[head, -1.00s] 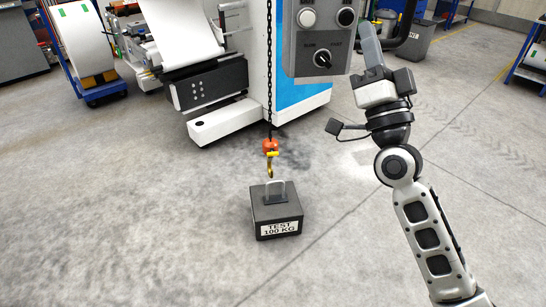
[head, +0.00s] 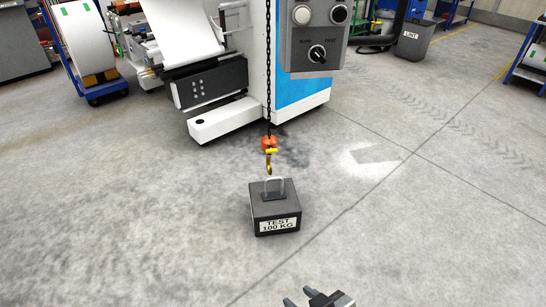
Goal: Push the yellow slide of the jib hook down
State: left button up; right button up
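The jib hook (head: 268,167) is a small yellow-brass hook hanging below an orange block (head: 269,143) on a black chain (head: 268,75). The yellow slide (head: 271,151) shows as a short bright bar just under the orange block. My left gripper is out of view.
A white and blue machine (head: 302,92) stands behind the hook, with a low white foot (head: 224,121). The floor around the weight is clear.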

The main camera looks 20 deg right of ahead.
aim_at(272, 151)
jog(key=u, duration=0.9)
jog(key=i, duration=1.15)
jog(key=z, duration=0.55)
